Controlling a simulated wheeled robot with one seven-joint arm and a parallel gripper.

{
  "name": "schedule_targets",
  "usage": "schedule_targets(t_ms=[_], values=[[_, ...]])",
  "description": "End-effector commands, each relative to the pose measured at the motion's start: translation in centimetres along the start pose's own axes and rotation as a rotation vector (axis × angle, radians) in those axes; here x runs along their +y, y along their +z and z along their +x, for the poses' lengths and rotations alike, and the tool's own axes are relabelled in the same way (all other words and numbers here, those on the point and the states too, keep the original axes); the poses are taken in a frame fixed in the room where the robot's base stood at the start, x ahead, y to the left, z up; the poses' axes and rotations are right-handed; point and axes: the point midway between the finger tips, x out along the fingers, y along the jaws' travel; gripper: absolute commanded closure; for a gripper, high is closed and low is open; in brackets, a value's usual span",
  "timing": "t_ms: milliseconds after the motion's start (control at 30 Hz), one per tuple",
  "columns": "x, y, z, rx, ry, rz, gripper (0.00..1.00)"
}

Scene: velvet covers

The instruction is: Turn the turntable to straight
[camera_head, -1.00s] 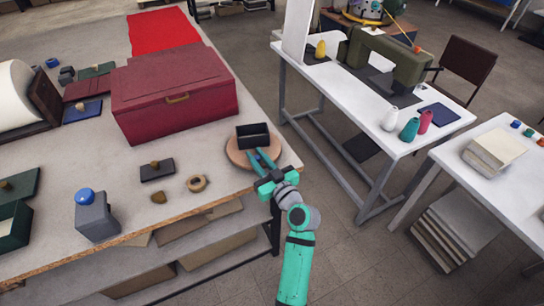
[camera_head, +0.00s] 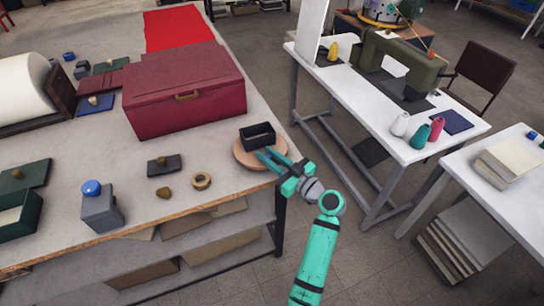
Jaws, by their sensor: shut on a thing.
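The turntable (camera_head: 240,157) is a round wooden disc near the right edge of the grey worktable. A small dark open box (camera_head: 257,136) stands on it, slightly askew in the picture. My teal gripper (camera_head: 265,156) reaches in from the lower right, with its fingers over the disc's right front part, just in front of the box. The fingers are shut on a small blue knob on the turntable, which they mostly hide.
A large dark red box (camera_head: 185,92) stands behind and left of the turntable. A wooden ring (camera_head: 201,181), a dark lidded piece (camera_head: 164,166) and a grey block with a blue knob (camera_head: 101,207) lie left. The sewing table (camera_head: 400,130) stands right, across a floor gap.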

Motion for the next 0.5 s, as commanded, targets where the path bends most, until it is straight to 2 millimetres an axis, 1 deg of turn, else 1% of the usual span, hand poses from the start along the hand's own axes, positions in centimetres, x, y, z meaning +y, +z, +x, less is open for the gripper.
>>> schedule_targets(t_ms=[33, 367, 400, 433, 467, 500], values=[[-0.24, -0.02, 0.16, 0.0, -0.007, 0.0, 1.0], [-0.27, 0.03, 0.14, -0.001, -0.008, 0.001, 1.0], [-0.26, 0.04, 0.13, -0.001, -0.008, 0.001, 0.72], [-0.25, 0.04, 0.13, -0.001, -0.007, 0.001, 0.65], [-0.23, 0.04, 0.11, -0.001, -0.007, 0.001, 0.63], [-0.19, 0.04, 0.09, -0.001, -0.006, 0.001, 0.63]])
